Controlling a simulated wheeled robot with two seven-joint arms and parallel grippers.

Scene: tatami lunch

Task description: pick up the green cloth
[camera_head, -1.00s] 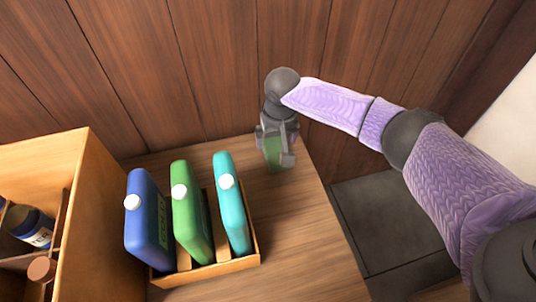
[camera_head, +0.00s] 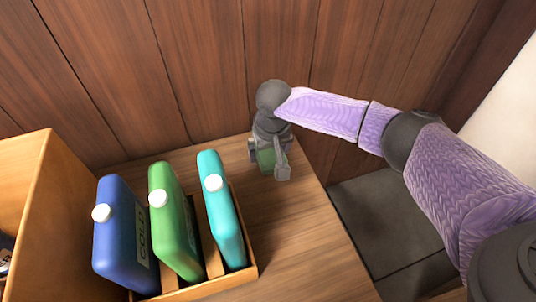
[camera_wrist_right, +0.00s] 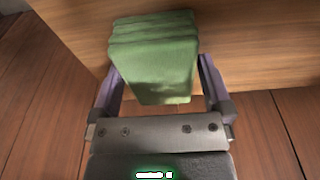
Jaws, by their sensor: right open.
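The green cloth (camera_head: 266,158) is a folded stack at the far edge of the wooden table, mostly hidden by my right gripper in the head view. In the right wrist view the cloth (camera_wrist_right: 153,55) shows clearly, with its folded layers toward the top. My right gripper (camera_head: 268,162) is open and points down over it. In the right wrist view its two fingers (camera_wrist_right: 163,88) stand on either side of the cloth, with a small gap visible at the right. My left gripper is not in view.
A wooden rack (camera_head: 213,284) holds a blue bottle (camera_head: 122,235), a green bottle (camera_head: 173,222) and a teal bottle (camera_head: 222,215) left of the gripper. A wooden box (camera_head: 62,215) stands farther left. A wood-panelled wall (camera_head: 205,70) rises behind. The table (camera_head: 300,245) is bare at right.

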